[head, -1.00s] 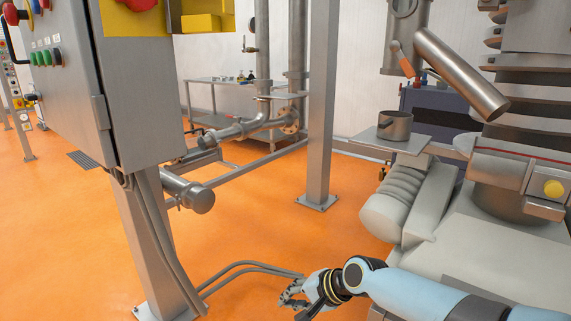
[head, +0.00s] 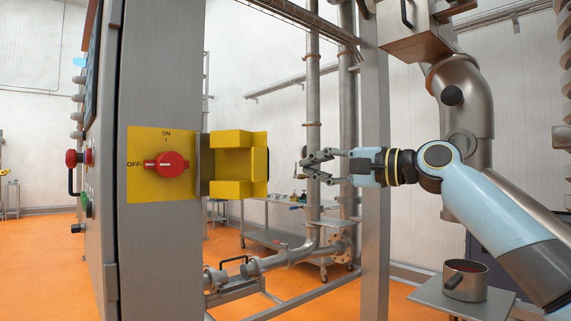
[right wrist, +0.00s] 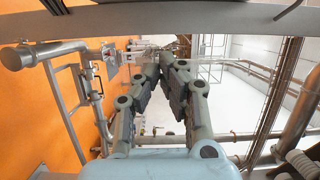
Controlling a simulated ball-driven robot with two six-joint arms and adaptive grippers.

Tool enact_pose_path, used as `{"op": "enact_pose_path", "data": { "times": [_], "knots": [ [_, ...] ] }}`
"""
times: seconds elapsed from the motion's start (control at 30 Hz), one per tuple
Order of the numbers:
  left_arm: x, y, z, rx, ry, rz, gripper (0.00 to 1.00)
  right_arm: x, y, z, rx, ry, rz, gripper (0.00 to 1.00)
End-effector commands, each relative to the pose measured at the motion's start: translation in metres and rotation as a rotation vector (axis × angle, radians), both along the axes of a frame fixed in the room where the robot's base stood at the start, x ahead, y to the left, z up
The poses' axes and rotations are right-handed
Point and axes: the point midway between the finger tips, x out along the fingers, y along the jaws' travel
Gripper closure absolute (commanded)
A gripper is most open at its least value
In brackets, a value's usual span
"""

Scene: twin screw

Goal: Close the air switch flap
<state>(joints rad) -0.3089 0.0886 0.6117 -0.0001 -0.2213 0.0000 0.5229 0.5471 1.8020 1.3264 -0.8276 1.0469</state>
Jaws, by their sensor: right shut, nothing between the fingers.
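The air switch is a yellow plate (head: 150,190) with a red knob (head: 170,165) on the side of the grey cabinet. It bears the labels ON and OFF, and the knob's white mark points left toward OFF. Its yellow flap (head: 236,163), a hollow box-shaped cover, stands open, swung out to the right of the plate. My right gripper (head: 318,168) is to the right of the flap at about its height, with a visible gap between them in the picture. It is shut and empty; its fingers also show in the right wrist view (right wrist: 166,62). My left gripper is not in view.
The cabinet (head: 160,270) fills the left, with a red button (head: 72,158) on its front. A metal post (head: 375,240) stands behind my right forearm. Pipes and a cart (head: 290,245) lie behind. A pot (head: 466,280) stands at lower right.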

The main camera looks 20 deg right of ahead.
Motion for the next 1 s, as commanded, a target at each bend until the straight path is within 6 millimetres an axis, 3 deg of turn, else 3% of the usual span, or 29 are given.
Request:
{"op": "enact_pose_path", "data": {
  "times": [0.2, 0.3, 0.4, 0.6, 1.0],
  "knots": [
    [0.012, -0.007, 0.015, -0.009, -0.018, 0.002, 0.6, 0.039, 0.031, 0.005, 0.007, 0.0, 0.003, 1.0],
    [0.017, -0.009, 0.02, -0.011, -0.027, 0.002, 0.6, 0.049, 0.043, 0.003, 0.002, 0.002, 0.004, 1.0],
    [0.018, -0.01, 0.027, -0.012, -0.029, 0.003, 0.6, 0.033, 0.05, 0.002, -0.001, 0.002, 0.002, 1.0],
    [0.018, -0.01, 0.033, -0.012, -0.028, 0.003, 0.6, 0.019, 0.059, 0.0, -0.001, 0.001, 0.0, 1.0],
    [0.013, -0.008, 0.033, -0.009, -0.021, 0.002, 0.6, 0.016, 0.06, -0.001, -0.001, 0.001, 0.0, 1.0]
  ]
}}
